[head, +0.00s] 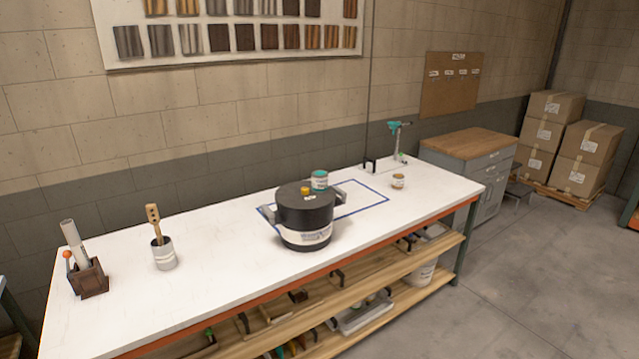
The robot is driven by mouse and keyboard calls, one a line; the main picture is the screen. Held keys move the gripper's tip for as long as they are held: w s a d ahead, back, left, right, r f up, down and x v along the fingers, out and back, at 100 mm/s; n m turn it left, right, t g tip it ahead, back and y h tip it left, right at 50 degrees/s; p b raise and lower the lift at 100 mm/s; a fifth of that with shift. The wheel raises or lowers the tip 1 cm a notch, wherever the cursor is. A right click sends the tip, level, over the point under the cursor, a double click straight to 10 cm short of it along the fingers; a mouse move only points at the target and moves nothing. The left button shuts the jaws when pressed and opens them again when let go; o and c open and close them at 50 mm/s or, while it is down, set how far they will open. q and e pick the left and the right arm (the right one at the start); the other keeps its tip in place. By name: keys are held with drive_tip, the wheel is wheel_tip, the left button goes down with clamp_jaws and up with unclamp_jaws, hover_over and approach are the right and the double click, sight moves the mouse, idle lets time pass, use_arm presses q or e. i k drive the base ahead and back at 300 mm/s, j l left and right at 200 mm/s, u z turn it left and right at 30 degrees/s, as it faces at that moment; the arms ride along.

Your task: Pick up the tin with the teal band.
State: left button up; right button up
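A small tin with a teal band near its top and a pale label (320,181) is on the white bench, just behind and right of a black drum-shaped pot (304,212). The pot hides the tin's lower part, so I cannot tell whether they touch. A second, smaller tin with a brownish label (398,182) stands apart to the right on the bench. Neither of my grippers shows in the head view.
The white bench (225,228) has a blue taped outline around the pot's area. A wooden block holder (90,279) and a cup with a wooden stirrer (164,256) stand at left. A teal-topped stand (398,140) is at the back right. The bench between is clear.

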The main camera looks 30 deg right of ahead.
sight(320, 178)
drive_tip(key=i+l, duration=0.15)
drive_tip(key=l, duration=0.2)
drive_tip(key=i+l, duration=0.1)
drive_tip(key=l, duration=0.25)
drive_tip(key=i+l, duration=0.15)
drive_tip(key=l, duration=0.15)
drive_tip(key=i+l, duration=0.15)
drive_tip(key=l, duration=0.2)
drive_tip(key=i+l, duration=0.15)
drive_tip(key=l, duration=0.2)
drive_tip(key=i+l, duration=0.1)
drive_tip(key=l, duration=0.25)
